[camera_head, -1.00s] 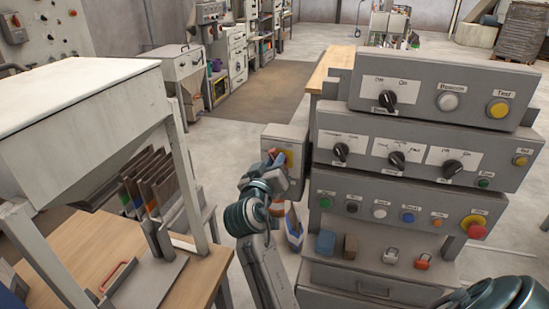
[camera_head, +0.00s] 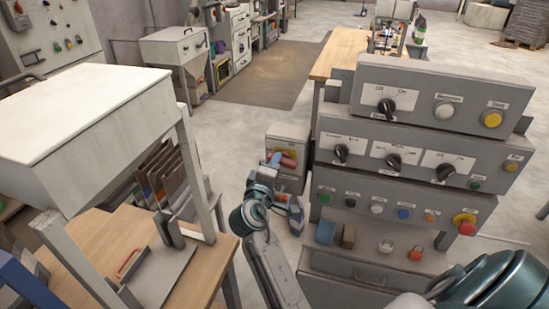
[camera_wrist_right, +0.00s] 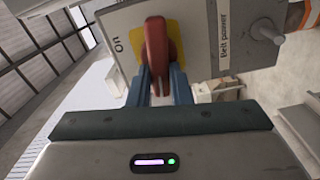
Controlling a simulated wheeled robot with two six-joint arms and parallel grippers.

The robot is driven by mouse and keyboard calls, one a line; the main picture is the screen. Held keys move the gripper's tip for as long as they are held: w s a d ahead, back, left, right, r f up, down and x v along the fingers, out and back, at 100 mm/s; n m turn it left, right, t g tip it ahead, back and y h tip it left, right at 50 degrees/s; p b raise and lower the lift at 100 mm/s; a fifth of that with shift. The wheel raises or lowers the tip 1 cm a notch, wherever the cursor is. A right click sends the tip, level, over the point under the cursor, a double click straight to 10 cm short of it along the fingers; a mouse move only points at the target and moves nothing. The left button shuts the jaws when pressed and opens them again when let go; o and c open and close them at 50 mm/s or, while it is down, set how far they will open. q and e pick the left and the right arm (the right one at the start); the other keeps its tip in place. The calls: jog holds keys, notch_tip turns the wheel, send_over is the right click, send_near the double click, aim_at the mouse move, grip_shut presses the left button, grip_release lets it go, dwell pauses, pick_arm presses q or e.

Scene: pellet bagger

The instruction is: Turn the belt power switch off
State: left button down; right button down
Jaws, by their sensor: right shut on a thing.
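The belt power switch is a red handle (camera_head: 288,162) on a yellow plate, on the front of a small grey box (camera_head: 290,140) left of the control panels. In the right wrist view, the red handle (camera_wrist_right: 156,45) stands upright in the picture, with "On" to its left and a "Belt power" label (camera_wrist_right: 224,35) to its right. No "Off" mark shows. My right gripper (camera_head: 275,160) is at the handle. Its blue fingers (camera_wrist_right: 161,90) are shut on the handle's near end. My left gripper is out of view.
Stacked grey panels (camera_head: 420,150) with knobs and buttons stand close right of the box, with a red emergency button (camera_head: 466,226) on the lowest one. A hopper (camera_head: 85,110) on a frame stands over a wooden table (camera_head: 90,250) at left. Open floor lies beyond.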

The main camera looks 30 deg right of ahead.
jog(key=shift+r+n+p, duration=0.1)
jog(key=shift+n+p, duration=0.5)
jog(key=shift+n, duration=0.4)
jog(key=c, duration=1.3)
grip_release()
jog(key=shift+d, duration=0.1)
jog(key=shift+w+d+f, duration=0.1)
jog(key=shift+d+f, duration=0.05)
jog(key=shift+f, duration=0.1)
